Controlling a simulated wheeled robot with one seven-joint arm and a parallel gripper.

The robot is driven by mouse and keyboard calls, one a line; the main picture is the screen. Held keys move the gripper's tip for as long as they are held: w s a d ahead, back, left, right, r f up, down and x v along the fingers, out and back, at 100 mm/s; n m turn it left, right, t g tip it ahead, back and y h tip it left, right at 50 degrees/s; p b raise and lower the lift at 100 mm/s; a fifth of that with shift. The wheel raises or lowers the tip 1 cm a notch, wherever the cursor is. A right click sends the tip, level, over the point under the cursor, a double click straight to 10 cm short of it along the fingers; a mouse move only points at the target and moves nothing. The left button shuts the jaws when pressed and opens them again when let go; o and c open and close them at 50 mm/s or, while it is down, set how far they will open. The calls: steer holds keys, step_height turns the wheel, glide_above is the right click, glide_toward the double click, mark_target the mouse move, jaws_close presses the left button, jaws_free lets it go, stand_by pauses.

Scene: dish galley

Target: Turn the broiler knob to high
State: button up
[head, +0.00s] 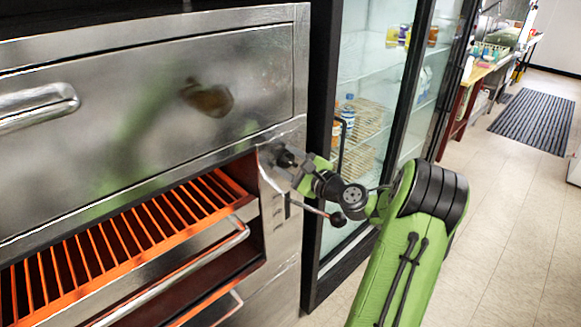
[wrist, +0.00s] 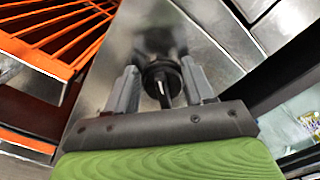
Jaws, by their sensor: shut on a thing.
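The broiler knob (head: 286,158) is a dark round knob on the steel front panel, to the right of the open broiler bay. In the wrist view the knob (wrist: 161,78) shows between the two grey fingers, with a pale mark on its face. My gripper (head: 297,168) reaches the panel from the right and is shut on the knob; it also shows in the wrist view (wrist: 162,88). The fingers partly hide the knob in the head view. I cannot read which setting the knob points to.
An orange-red broiler rack (head: 125,235) sits left of the panel, with a steel bar handle (head: 190,270) below it. A lever with a dark ball end (head: 337,219) sticks out below my gripper. A glass-door fridge (head: 375,110) stands to the right.

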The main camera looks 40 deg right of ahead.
steer(key=n+b, duration=0.1)
steer(key=n, duration=0.1)
steer(key=f+n+b, duration=0.1)
steer(key=b, duration=0.1)
steer(key=n+b, duration=0.2)
steer(key=shift+a+f+n, duration=0.2)
steer(key=shift+a+n, duration=0.1)
steer(key=n+b, duration=0.3)
steer(key=shift+f, duration=0.25)
steer(key=shift+f+n+b, duration=0.1)
steer(key=shift+n+b, duration=1.3)
steer(key=o, duration=1)
steer(key=s, duration=1.6)
steer(key=shift+d+b, duration=0.25)
steer(key=shift+b, duration=0.15)
